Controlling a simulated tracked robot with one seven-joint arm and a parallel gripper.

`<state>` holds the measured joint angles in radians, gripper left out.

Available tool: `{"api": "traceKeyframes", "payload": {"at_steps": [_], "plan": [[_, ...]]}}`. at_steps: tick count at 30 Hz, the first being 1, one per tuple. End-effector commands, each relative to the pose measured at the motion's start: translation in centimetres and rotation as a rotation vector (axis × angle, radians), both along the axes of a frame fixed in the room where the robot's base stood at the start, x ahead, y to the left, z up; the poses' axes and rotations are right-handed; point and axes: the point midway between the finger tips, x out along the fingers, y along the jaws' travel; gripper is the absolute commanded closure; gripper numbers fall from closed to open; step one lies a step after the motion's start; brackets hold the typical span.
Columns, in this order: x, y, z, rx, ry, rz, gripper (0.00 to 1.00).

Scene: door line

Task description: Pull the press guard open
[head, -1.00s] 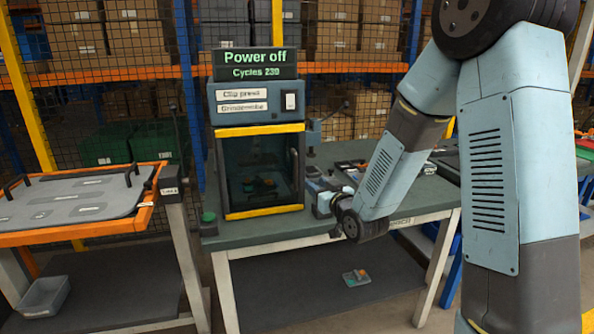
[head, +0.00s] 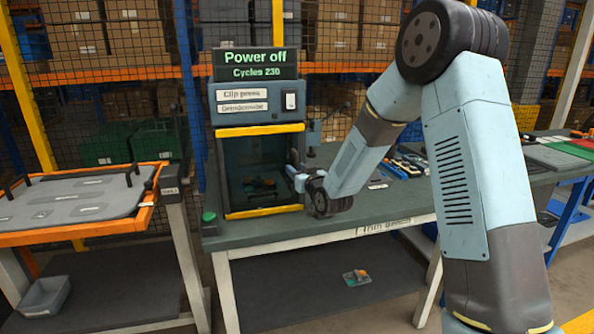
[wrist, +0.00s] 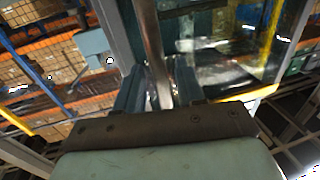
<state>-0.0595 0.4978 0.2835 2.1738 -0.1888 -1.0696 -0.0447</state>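The press guard (head: 250,172) is a dark see-through panel at the front of the clip press, between yellow bars, and looks shut. Its upright handle is at the guard's right side, partly hidden by my gripper (head: 298,178). In the wrist view the handle is a round metal bar (wrist: 151,40) that runs down between the two fingers of my gripper (wrist: 160,88). A narrow gap shows between the bar and the left finger, so the fingers look open around it. The fingertip contact is too blurred to make out fully.
The press sign (head: 255,65) reads "Power off". A green button (head: 209,217) sits left of the press on the bench (head: 330,226). Tools lie on the bench to the right. An orange-framed table (head: 75,235) stands at left, with mesh fence and shelving behind.

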Motion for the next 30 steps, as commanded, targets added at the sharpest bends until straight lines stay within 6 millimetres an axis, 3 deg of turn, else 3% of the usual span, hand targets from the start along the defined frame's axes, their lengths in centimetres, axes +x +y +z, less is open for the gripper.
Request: {"api": "traceKeyframes", "payload": {"at_steps": [14, 25, 30], "plan": [[0.97, 0.47, 0.0, 0.0, 0.001, -0.001, 0.63], [0.97, 0.4, 0.0, 0.0, 0.001, -0.001, 0.98], [0.98, 0.37, 0.0, 0.0, 0.001, -0.002, 1.0]]}}
